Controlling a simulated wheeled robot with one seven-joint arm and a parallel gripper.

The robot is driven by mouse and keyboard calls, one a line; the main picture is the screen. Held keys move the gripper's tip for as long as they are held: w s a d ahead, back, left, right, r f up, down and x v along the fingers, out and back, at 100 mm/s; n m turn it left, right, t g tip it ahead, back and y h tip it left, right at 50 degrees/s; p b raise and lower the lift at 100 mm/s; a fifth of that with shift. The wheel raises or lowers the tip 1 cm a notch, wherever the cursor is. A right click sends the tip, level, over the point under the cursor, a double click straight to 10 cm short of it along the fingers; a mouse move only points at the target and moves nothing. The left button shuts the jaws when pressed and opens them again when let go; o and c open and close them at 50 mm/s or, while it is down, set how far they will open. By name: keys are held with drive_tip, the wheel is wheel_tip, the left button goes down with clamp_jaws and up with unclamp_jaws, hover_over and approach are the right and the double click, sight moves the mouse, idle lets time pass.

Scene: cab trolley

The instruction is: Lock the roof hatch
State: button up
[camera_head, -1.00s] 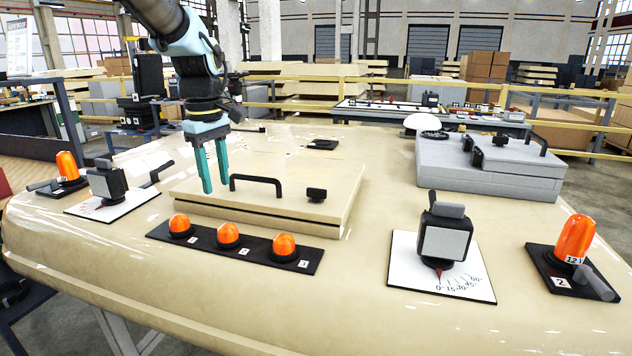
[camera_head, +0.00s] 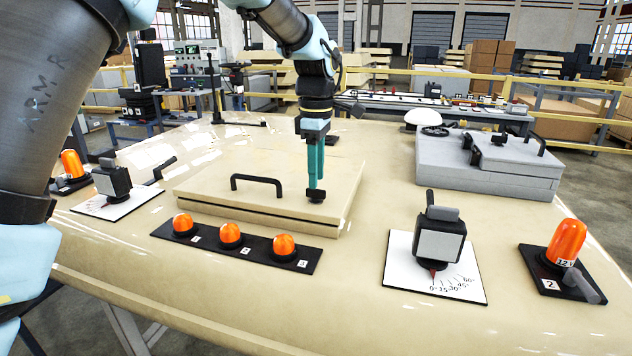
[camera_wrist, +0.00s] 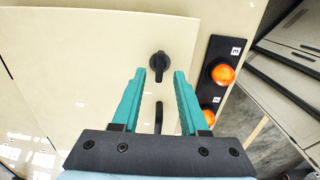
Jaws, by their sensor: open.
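The roof hatch (camera_head: 215,190) is a beige raised panel lying closed on the cab roof, with a black bar handle (camera_head: 257,181) on top. A small black lock knob (camera_head: 316,196) sits near its right front corner. My gripper (camera_head: 316,186) points down over this knob, its teal fingers seen nearly edge-on in the head view. In the wrist view my gripper (camera_wrist: 156,75) is open and empty, and the lock knob (camera_wrist: 160,64) lies just beyond the gap between the fingertips. Whether the fingers touch the knob is unclear. The bar handle (camera_wrist: 159,115) shows between the fingers.
A black strip with orange lamps (camera_head: 230,238) runs along the hatch's front. A dial unit (camera_head: 440,240) on a white scale plate and an orange beacon (camera_head: 567,245) stand to the right. A grey box (camera_head: 485,165) sits behind them. Open roof lies between hatch and box.

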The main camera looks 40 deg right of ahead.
sight(316, 194)
drive_tip(key=shift+f, duration=1.75)
clamp_jaws()
